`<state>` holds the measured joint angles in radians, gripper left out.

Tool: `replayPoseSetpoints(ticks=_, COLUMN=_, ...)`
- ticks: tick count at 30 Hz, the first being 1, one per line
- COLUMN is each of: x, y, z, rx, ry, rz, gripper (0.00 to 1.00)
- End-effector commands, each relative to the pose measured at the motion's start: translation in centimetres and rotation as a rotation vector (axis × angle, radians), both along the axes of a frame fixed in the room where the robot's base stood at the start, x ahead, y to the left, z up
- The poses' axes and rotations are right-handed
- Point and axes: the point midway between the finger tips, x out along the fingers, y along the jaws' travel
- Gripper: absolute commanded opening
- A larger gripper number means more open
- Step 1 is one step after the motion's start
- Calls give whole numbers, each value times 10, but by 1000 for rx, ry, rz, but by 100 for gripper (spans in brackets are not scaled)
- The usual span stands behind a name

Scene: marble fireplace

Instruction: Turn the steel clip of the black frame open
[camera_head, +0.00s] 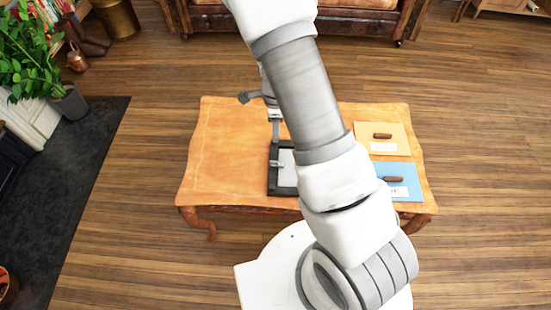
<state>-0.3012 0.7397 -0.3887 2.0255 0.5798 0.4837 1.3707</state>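The black frame (273,182) lies on the orange-brown wooden table (225,150), with a pale panel inside it. My arm hides its right part. A small grey piece that looks like the steel clip (276,162) shows at the left side of the frame; I cannot tell how it is turned. My gripper (277,138) points down at the far edge of the frame, just beyond the clip in the picture. It is partly hidden by my arm, and I cannot tell whether it touches anything or how its fingers stand.
A yellow sheet (398,134) and a blue sheet (407,171) lie at the table's right, each with a dark brown object and white label. The table's left half is clear. A leather sofa (355,22) stands behind; a potted plant (70,105) stands far left.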

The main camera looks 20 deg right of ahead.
Motion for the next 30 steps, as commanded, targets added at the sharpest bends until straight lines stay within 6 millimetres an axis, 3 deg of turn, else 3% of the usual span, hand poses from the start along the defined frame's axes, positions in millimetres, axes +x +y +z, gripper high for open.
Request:
replayPoseSetpoints(ticks=9, x=-1, y=-1, z=-72, rx=0, ry=4, rz=0, gripper=39)
replayPoseSetpoints(ticks=18, x=-1, y=0, z=-133, rx=1, ry=3, rz=1, gripper=39)
replayPoseSetpoints(ticks=24, x=-1, y=0, z=-154, rx=1, ry=2, rz=2, gripper=39)
replayPoseSetpoints(ticks=30, x=0, y=0, z=-159, rx=1, ry=0, rz=2, gripper=39)
